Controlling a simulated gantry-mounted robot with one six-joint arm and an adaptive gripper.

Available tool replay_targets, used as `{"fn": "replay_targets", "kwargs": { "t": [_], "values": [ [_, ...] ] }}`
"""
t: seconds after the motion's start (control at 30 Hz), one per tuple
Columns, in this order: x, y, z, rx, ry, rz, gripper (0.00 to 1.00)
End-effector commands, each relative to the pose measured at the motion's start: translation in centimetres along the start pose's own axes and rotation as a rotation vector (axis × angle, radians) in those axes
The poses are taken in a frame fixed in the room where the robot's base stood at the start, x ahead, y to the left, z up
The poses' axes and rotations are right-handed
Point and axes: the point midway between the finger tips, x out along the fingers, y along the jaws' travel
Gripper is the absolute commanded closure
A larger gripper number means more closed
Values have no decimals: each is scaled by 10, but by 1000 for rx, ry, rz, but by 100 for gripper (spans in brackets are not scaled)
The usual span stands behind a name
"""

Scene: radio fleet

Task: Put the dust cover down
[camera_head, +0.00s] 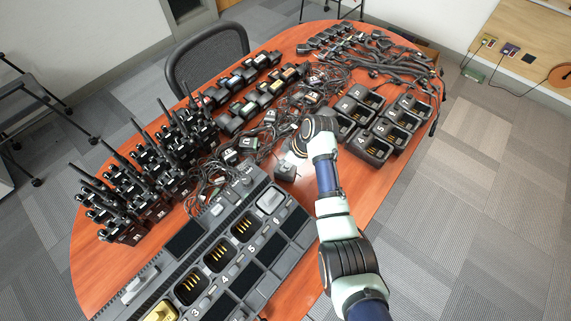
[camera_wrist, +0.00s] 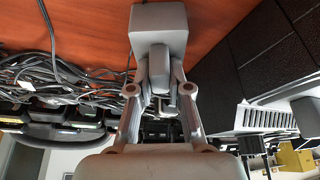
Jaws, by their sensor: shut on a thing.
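My gripper (camera_wrist: 160,95) is shut on a grey boxy piece (camera_wrist: 160,28), which I take for the dust cover. In the head view the grey cover (camera_head: 286,172) hangs at my gripper's tip, just beyond the upper right end of the long grey charger (camera_head: 213,211). I cannot tell whether it touches the table. The charger has numbered bays; several stand open with gold contacts, such as the bay marked 5 (camera_head: 243,229). A light grey piece (camera_head: 270,199) fills the end bay near 6. A yellow piece (camera_head: 160,312) sits in the nearest visible bay.
Upright radios (camera_head: 140,175) crowd the table's left side. Tangled cables (camera_head: 250,150) lie close to the held cover and show in the wrist view. Several single chargers (camera_head: 368,148) stand at the right. Bare wooden table (camera_head: 340,190) shows around my arm.

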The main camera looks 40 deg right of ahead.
Motion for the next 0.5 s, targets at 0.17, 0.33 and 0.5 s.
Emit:
{"fn": "replay_targets", "kwargs": {
  "t": [0.17,0.33,0.5],
  "values": [
    [-1,0,-1,0,0,1,100],
    [1,0,0,0,0,1,72],
    [1,0,0,0,0,1,57]
  ]
}}
